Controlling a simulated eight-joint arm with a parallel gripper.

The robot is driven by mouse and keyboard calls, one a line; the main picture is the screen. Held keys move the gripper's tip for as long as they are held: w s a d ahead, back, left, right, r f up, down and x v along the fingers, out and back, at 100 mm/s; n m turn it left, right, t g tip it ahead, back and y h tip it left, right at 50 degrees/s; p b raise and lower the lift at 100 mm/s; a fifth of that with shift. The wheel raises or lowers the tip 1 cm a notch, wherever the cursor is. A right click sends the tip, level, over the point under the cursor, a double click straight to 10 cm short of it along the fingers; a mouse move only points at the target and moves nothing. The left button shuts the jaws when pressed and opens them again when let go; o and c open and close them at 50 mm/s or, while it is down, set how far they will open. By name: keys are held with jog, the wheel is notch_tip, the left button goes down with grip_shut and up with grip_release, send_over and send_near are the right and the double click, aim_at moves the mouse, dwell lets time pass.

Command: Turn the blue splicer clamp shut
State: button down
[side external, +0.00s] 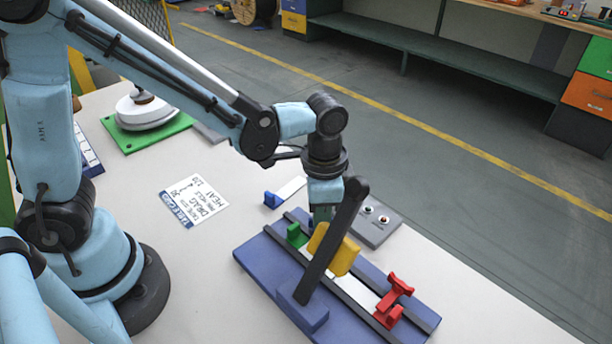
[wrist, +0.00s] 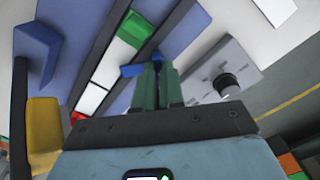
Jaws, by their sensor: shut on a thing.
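The blue splicer clamp (wrist: 133,70) shows in the wrist view at my fingertips, beside the pale strip of the splicer. My gripper (wrist: 158,72) is shut on it, with its two green fingers close together. In the side view my gripper (side external: 319,212) points down over the far rail of the blue splicer base (side external: 262,260); the yellow block and dark lever partly cover that spot. I cannot make out the blue clamp there. A green clamp (side external: 297,236) stands just left of my gripper, and it also shows in the wrist view (wrist: 134,27).
The dark upright lever (side external: 328,245) with a yellow block (side external: 340,256) stands close in front of my gripper. A red clamp (side external: 393,298) sits at the right end. A grey control box (side external: 375,226) lies behind. The table is clear near the printed card (side external: 193,200).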

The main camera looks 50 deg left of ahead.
jog(key=m, duration=0.5)
jog(key=shift+m, duration=2.5)
jog(key=c, duration=1.2)
grip_release()
jog(key=shift+c, duration=0.2)
notch_tip(320, 180, up, 12)
